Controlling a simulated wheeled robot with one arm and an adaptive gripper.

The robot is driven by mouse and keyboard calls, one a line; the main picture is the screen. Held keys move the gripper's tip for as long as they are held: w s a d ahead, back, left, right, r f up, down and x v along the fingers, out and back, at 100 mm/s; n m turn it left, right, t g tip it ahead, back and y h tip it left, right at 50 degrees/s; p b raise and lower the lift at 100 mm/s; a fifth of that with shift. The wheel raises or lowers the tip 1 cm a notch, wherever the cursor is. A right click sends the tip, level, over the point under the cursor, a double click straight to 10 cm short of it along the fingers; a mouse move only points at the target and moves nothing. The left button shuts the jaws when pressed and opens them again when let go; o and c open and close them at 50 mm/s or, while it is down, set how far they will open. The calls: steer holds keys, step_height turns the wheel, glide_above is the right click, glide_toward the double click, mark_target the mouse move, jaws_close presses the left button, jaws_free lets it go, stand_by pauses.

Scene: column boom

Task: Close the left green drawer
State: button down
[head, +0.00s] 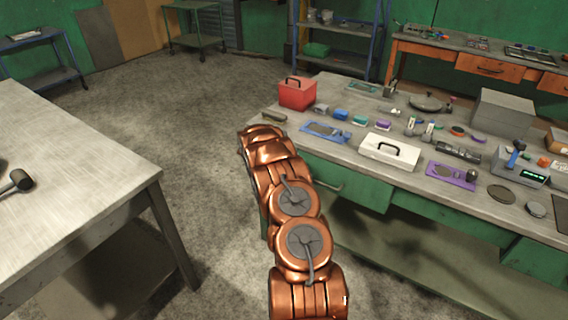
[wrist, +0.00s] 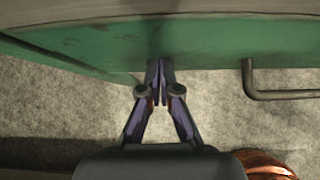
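The left green drawer (head: 345,184) is under the near workbench in the head view, partly hidden by my copper arm. Its grey bar handle shows in the head view and at the right of the wrist view (wrist: 285,94). The drawer's green front (wrist: 205,48) crosses the top of the wrist view. My gripper (wrist: 158,66) is shut with nothing seen between its fingers. Its tips are at the green front, left of the handle; whether they touch it I cannot tell. My gripper is hidden behind my arm in the head view. How far the drawer stands out is unclear.
Another green drawer (head: 440,217) is to the right. A metal table (head: 75,165) stands at left. Concrete floor (head: 170,110) lies open between.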

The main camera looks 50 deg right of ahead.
steer(key=a+f+b+v, duration=0.2)
steer(key=b+v, duration=0.2)
steer(key=v, duration=0.9)
steer(key=shift+s, duration=0.1)
